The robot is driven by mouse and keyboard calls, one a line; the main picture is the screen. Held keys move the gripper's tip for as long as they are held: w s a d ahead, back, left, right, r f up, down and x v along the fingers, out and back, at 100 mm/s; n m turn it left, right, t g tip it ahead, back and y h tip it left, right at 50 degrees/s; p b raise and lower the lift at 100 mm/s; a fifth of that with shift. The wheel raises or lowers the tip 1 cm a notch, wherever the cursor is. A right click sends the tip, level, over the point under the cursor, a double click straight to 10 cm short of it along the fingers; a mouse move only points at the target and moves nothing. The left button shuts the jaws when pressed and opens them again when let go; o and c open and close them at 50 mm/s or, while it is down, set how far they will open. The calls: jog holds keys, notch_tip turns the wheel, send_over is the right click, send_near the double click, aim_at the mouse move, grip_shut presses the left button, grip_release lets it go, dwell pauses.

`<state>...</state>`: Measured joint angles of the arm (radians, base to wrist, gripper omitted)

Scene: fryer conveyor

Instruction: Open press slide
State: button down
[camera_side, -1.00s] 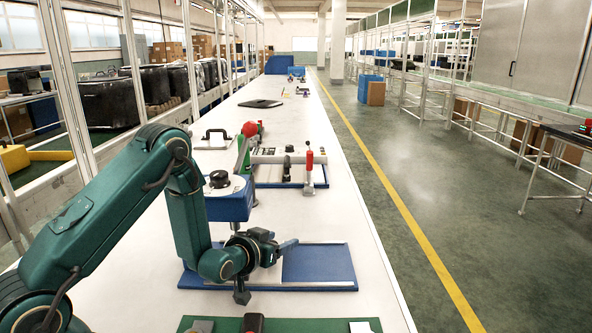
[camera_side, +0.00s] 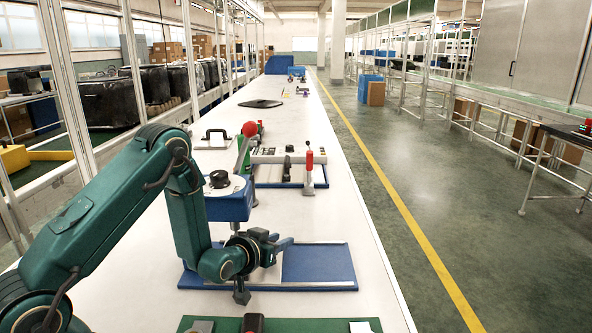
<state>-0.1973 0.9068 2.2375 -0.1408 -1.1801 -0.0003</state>
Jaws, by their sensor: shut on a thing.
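The press (camera_side: 228,206) is blue with a round top and a lever ending in a red knob (camera_side: 249,129). It stands over a blue base plate (camera_side: 328,264) with silver rails along its edges. My gripper (camera_side: 284,244) is low over the base plate, just right of the press. Its jaws are shut on a part of the slide; the gripped part is small and mostly hidden by the jaws.
Behind the press is a fixture (camera_side: 288,157) with a red-handled clamp (camera_side: 309,168). The right part of the base plate is clear.

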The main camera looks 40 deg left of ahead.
jog(key=shift+d, duration=0.15)
dwell(0.6)
jog(key=w+d, duration=0.8)
jog(key=w, duration=0.1)
jog(key=shift+d, duration=0.35)
jog(key=c, duration=0.6)
grip_release()
jog(key=shift+s, duration=0.1)
jog(key=shift+v, duration=2.5)
